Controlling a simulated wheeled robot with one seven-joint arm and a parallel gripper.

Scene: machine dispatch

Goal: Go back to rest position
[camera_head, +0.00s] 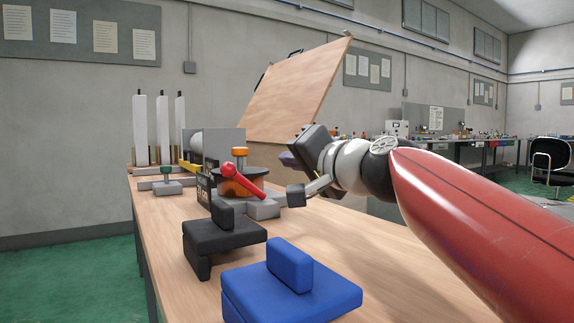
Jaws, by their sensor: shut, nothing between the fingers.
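My gripper (297,194) is in the middle of the head view, at the end of my arm, which reaches in from the right. It is shut and empty. It is held above the wooden workbench (365,265), just right of a device with a red lever (242,182) and an orange knob. A small gap seems to lie between them, but the exact distance is hard to tell. My wrist and forearm hide part of the bench and of the wall behind.
A blue block-shaped fixture (250,290) and a black one (212,242) stand on the near bench. A green-knobbed clamp (166,182) and white upright plates (140,128) stand farther left. A tilted wooden panel (295,92) rises behind my gripper. The bench's front right is clear.

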